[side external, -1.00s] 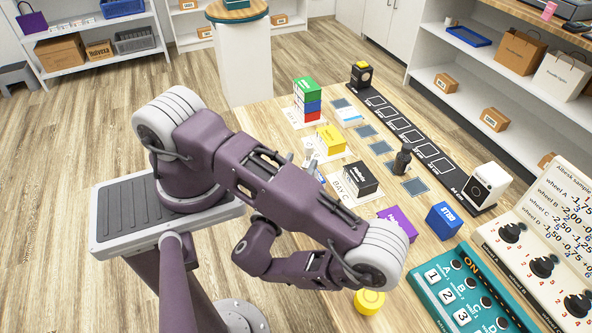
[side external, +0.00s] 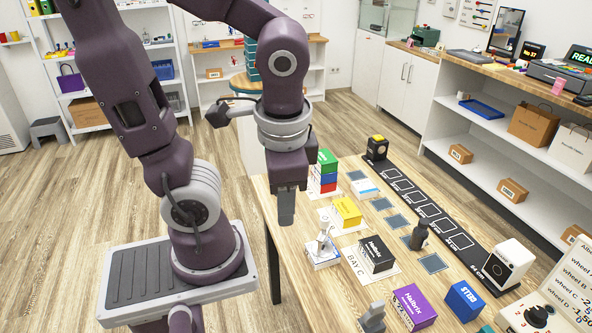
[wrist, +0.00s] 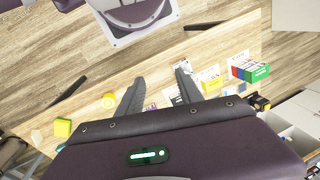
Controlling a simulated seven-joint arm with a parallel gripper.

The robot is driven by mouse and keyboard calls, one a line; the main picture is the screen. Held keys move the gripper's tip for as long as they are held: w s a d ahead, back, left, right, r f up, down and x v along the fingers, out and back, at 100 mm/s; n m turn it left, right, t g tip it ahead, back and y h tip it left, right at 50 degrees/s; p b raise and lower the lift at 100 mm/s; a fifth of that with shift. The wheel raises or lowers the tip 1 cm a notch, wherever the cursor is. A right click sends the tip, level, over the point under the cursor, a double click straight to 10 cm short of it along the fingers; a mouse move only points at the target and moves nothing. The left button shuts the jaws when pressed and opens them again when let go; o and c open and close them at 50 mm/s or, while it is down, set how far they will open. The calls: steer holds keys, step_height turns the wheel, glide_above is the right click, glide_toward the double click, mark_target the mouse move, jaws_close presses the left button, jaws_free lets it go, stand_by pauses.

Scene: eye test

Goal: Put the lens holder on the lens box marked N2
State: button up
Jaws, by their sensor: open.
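My gripper (side external: 287,207) hangs pointing down, left of the coloured box stack and above the table's near-left side. In the wrist view its two fingers (wrist: 160,73) are spread apart, with nothing seen held. A small white upright piece on a white-and-blue base (side external: 323,252) stands on the table below and right of my gripper; it may be the lens holder, but I cannot be sure. Boxes stand on the table: yellow (side external: 346,211), black (side external: 376,254), purple (side external: 414,307) and blue (side external: 465,300). I cannot read N2 on any of them.
A green, blue and red stack (side external: 324,172) stands beyond my gripper. A black marked strip (side external: 430,212) ends at a white device (side external: 508,264). A grey piece (side external: 373,316) is at the bottom edge.

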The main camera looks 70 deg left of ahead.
step_height(320, 180, up, 6)
steer(key=w+d+n+t+h, duration=0.1)
steer(key=d+n+t+h, duration=0.1)
steer(key=t, duration=0.3)
steer(key=shift+w+d, duration=0.15)
steer(key=shift+w, duration=0.05)
